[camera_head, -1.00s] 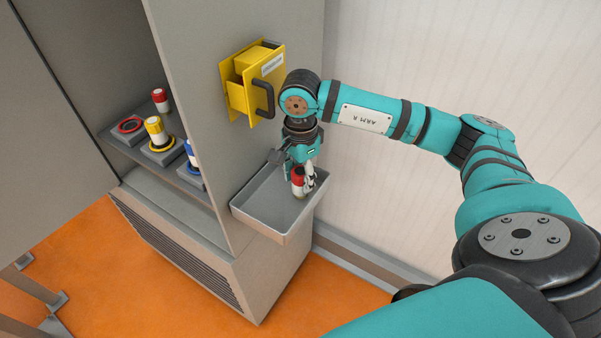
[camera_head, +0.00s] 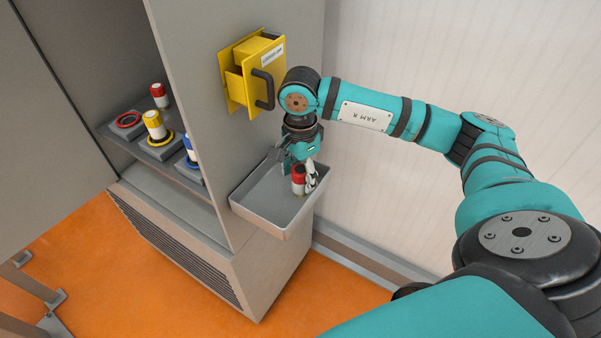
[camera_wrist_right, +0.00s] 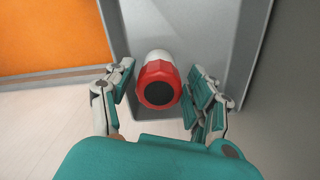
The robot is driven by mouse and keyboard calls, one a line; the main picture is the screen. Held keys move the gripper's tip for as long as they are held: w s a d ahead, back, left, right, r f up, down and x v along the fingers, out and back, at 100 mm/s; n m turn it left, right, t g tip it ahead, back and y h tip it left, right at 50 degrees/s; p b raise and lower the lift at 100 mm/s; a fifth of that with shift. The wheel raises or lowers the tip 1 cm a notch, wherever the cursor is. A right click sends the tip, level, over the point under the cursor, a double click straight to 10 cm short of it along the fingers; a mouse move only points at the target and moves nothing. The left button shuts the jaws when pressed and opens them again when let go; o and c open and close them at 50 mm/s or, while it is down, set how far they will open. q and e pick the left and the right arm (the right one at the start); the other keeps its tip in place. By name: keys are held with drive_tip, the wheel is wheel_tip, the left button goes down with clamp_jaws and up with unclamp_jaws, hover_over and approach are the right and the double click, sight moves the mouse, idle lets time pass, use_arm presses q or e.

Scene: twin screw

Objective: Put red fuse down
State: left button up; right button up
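The red fuse (camera_head: 298,181), with a red cap and a white body, is in the grey tray (camera_head: 250,209) on the cabinet's side. In the right wrist view the red fuse (camera_wrist_right: 158,86) stands between the fingers, its dark round top facing the camera. My right gripper (camera_head: 305,178) points down over the tray. In the wrist view the right gripper (camera_wrist_right: 160,88) is open, with a gap on each side of the fuse. The fuse's foot is hidden from the wrist camera. My left gripper is not in view.
A yellow box with a dark handle (camera_head: 264,88) is on the cabinet side above the tray. Inside the cabinet, a shelf bears a yellow fuse (camera_head: 154,125), a blue fuse (camera_head: 191,150), another red-capped fuse (camera_head: 159,95) and an empty red-ringed socket (camera_head: 128,120). The tray's left part is empty.

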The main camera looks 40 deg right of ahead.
sight(300, 169)
drive_tip(key=shift+r, duration=0.1)
drive_tip(key=shift+r+p, duration=0.25)
drive_tip(key=shift+p, duration=0.15)
drive_tip(key=shift+r+p, duration=0.5)
drive_tip(key=shift+p, duration=0.05)
wheel_tip(300, 169, up, 12)
drive_tip(key=b, duration=0.3)
drive_tip(key=shift+f, duration=0.25)
drive_tip(key=shift+s, duration=0.1)
idle(0.7)
